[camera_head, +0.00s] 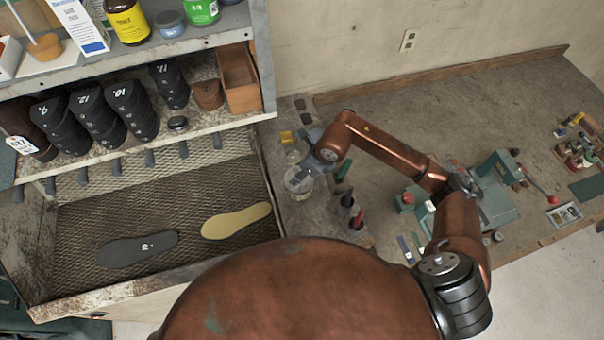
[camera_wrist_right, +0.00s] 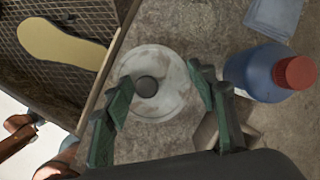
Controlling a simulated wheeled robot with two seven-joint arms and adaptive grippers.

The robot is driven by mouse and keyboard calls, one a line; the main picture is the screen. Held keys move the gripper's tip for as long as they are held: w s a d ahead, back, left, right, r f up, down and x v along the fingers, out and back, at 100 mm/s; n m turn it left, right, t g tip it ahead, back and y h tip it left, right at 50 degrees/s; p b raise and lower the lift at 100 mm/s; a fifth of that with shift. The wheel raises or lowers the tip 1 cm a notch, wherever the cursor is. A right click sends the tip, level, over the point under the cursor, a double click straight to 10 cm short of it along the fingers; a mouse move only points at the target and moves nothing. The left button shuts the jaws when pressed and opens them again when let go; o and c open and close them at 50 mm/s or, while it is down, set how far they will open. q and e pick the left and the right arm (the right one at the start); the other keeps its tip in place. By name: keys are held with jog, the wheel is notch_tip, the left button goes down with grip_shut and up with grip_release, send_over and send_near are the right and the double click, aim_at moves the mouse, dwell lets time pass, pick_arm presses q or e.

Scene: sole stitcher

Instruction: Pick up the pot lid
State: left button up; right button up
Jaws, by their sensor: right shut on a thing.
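The pot lid (camera_wrist_right: 172,98) is a pale, round, translucent disc with a dark round knob (camera_wrist_right: 146,87), seen from above in the right wrist view. In the head view the right gripper (camera_head: 318,163) is at the round pot and lid (camera_head: 297,183), just right of the mesh tray. The gripper partly covers them there. What lies under the lid is hidden. My left gripper is not in view.
A blue bottle with a red cap (camera_wrist_right: 268,73) stands close to the right finger. The mesh tray (camera_head: 85,225) holds a black sole (camera_head: 137,249) and a yellow sole (camera_head: 236,220). Small bottles (camera_head: 347,199) stand nearby. A green press (camera_head: 495,172) sits farther right.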

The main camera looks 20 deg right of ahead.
jog(key=shift+s+f, duration=0.2)
jog(key=shift+f, duration=0.1)
